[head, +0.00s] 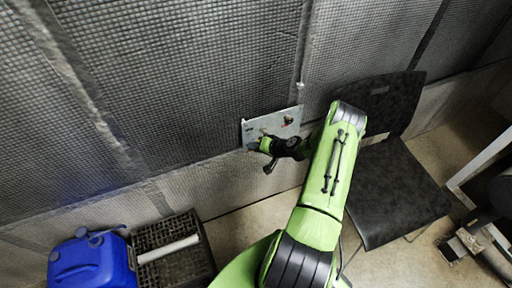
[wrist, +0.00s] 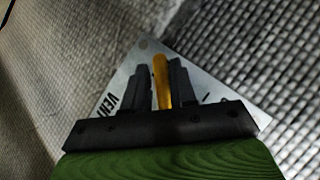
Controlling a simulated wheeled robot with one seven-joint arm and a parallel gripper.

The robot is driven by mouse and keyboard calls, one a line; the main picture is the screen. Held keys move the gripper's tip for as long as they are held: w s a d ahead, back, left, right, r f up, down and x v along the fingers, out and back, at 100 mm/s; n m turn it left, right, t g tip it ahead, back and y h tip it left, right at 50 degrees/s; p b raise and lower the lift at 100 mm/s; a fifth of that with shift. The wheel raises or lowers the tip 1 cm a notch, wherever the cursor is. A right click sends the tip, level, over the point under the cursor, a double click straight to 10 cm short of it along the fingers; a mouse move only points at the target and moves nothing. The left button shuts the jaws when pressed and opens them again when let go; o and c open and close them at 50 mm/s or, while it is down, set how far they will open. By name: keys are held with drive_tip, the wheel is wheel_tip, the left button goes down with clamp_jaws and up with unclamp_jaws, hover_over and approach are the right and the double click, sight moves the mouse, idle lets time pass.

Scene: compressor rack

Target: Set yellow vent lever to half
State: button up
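The yellow vent lever (wrist: 161,80) shows in the wrist view as an upright yellow bar between the two dark fingers of my gripper (wrist: 160,85). The fingers stand apart on either side of it, and a narrow gap shows on the left. Contact on the right side is hard to tell. The lever sits on a grey metal plate (wrist: 205,88) with dark lettering, partly hidden by my gripper. In the head view the plate (head: 286,122) is on the padded wall, and my gripper (head: 262,146) is at its lower left part, covering most of the lever.
A dark chair (head: 395,190) stands to the right of my arm. A blue container (head: 92,262) and a black crate (head: 175,262) with a white roll (head: 168,249) stand on the floor at lower left. The quilted wall (head: 190,80) is close behind the plate.

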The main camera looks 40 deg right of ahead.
drive_tip(key=shift+o, duration=1.2)
drive_tip(key=p+v, duration=0.3)
drive_tip(key=v, duration=1.2)
drive_tip(key=shift+s+r, duration=0.2)
drive_tip(key=shift+s, duration=0.1)
